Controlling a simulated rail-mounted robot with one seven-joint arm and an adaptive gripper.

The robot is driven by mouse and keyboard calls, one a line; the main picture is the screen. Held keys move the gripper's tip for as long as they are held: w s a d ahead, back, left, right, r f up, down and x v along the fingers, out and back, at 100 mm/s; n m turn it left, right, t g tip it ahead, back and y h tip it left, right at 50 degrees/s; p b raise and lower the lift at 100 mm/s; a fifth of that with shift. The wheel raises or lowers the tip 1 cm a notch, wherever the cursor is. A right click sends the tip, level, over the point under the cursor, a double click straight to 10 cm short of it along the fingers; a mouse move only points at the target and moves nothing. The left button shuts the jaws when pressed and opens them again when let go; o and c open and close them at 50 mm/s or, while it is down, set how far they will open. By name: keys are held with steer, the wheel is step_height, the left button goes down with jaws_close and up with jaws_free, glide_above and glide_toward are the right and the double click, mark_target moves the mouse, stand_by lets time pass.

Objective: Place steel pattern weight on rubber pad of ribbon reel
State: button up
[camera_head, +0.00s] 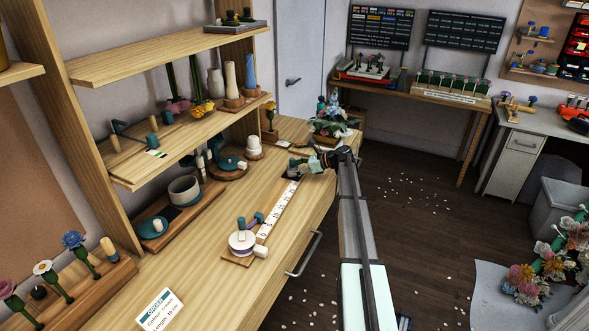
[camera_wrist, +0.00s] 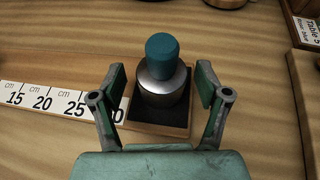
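The steel pattern weight (camera_wrist: 162,88) is a squat metal cylinder with a teal knob on top. In the wrist view it stands upright on a dark pad (camera_wrist: 150,128) set in a small wooden tray at the ruler's end. My gripper (camera_wrist: 160,78) is open, with one finger on each side of the weight and gaps between. In the head view my gripper (camera_head: 303,164) is low over the bench by that dark pad (camera_head: 289,173), hiding part of it. The ribbon reel (camera_head: 242,243) sits on a wooden base at the near end of the ruler.
A white ruler strip (camera_head: 279,209) runs between the reel and the dark pad. A bowl (camera_head: 184,190) and a teal-topped stand (camera_head: 229,165) sit toward the wall. A potted flower arrangement (camera_head: 334,122) stands beyond my gripper. An order card (camera_head: 160,310) lies nearer.

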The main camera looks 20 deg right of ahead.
steer(key=shift+d, duration=0.1)
steer(key=b+v, duration=0.3)
steer(key=v, duration=0.9)
